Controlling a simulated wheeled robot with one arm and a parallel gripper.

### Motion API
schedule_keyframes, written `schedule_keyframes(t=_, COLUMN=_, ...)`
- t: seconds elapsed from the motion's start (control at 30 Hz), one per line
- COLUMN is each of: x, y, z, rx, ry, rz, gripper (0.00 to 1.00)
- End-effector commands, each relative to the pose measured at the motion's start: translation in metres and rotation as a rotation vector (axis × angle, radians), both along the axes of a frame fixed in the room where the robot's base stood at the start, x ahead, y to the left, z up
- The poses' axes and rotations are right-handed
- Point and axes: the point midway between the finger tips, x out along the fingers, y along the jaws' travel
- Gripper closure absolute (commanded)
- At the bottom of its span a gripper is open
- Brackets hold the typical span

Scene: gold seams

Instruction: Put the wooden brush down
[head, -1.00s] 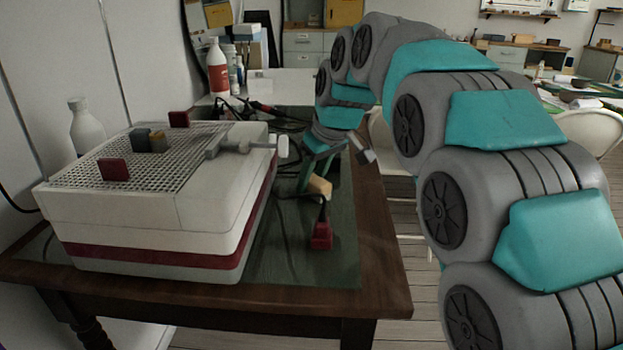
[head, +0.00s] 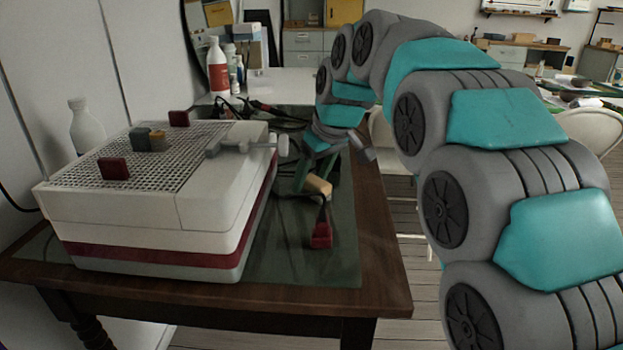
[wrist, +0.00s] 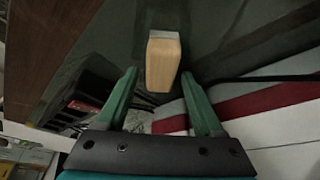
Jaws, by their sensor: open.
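The wooden brush (wrist: 163,64), a pale wooden block with a grey end, is between the fingertips of my gripper (wrist: 160,74) in the wrist view. The fingers are open, with a gap on each side of the brush. In the head view, the brush (head: 318,185) is low over or on the dark green mat, at the green fingers of my gripper (head: 312,178). I cannot tell whether its underside touches the mat.
A white machine with a red band (head: 150,225) fills the table's left side. A small dark red item (head: 320,235) on a dark strip lies just in front of the brush. Black cables (head: 285,122) lie behind. The mat's (head: 310,268) front right is clear.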

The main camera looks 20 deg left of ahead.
Motion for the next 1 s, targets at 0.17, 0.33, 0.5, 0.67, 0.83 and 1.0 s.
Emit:
schedule_keyframes(t=0.17, x=-0.005, y=-0.009, z=0.025, rx=0.002, ry=-0.002, rz=-0.001, gripper=0.31)
schedule_keyframes(t=0.33, x=-0.011, y=-0.02, z=0.058, rx=0.003, ry=-0.005, rz=-0.002, gripper=0.31)
schedule_keyframes(t=0.5, x=-0.018, y=-0.03, z=0.083, rx=0.001, ry=-0.003, rz=-0.001, gripper=0.31)
schedule_keyframes(t=0.67, x=-0.02, y=-0.035, z=0.099, rx=0.002, ry=-0.003, rz=-0.001, gripper=0.31)
schedule_keyframes(t=0.83, x=-0.023, y=-0.038, z=0.107, rx=-0.001, ry=0.001, rz=-0.001, gripper=0.31)
schedule_keyframes(t=1.0, x=-0.023, y=-0.039, z=0.109, rx=0.0, ry=0.0, rz=-0.001, gripper=0.31)
